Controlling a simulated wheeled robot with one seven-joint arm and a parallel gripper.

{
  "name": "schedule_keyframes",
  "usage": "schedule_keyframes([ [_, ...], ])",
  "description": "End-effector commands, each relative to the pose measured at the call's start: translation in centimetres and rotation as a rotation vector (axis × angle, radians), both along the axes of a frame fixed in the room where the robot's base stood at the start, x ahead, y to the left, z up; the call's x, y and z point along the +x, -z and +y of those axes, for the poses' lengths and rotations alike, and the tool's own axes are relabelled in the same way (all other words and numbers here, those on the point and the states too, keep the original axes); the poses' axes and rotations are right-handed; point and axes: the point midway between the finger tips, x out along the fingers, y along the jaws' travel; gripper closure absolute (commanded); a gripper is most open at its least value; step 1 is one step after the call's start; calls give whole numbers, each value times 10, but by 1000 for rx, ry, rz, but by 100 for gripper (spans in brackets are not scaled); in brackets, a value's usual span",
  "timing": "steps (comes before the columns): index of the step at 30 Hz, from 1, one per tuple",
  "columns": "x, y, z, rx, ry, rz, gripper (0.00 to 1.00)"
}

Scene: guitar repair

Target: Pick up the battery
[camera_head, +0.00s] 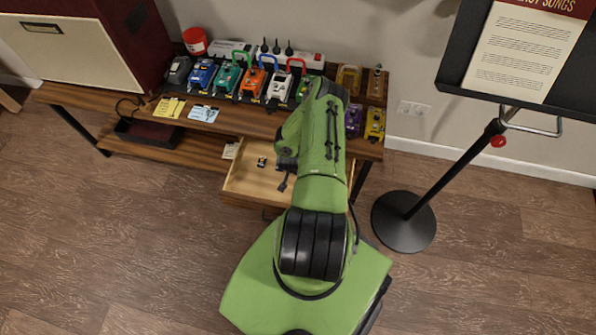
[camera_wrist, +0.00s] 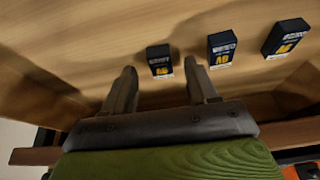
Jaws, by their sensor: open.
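Three dark batteries with yellow and white labels lie on the light wooden drawer floor in the wrist view: one at left (camera_wrist: 159,60), a middle battery (camera_wrist: 222,49) and a right battery (camera_wrist: 286,38). My gripper (camera_wrist: 160,68) is open and empty, with its two fingers on either side of the left battery in the picture. I cannot tell how high the fingertips are above the floor. In the head view one small battery (camera_head: 262,161) shows in the open drawer (camera_head: 240,187). My arm covers part of the drawer and hides the others.
The drawer's wooden walls surround the batteries. Above it, the bench (camera_head: 140,103) carries a row of coloured pedals, a red cup (camera_head: 195,41) and a power strip (camera_head: 290,57). A music stand (camera_head: 404,222) stands at right. The floor at left is clear.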

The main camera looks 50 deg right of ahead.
Motion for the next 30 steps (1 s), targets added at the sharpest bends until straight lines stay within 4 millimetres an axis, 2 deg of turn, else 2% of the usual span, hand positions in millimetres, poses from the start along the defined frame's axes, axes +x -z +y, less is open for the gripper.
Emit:
schedule_keyframes([
  [1, 2, 10, -2, 1, 1, -2, 42],
  [2, 2, 12, -3, 1, 0, -2, 42],
  [9, 3, 11, -4, -1, -3, -1, 44],
  [20, 3, 10, -4, -1, -3, -1, 99],
  [30, 3, 4, -4, -1, -4, -1, 100],
])
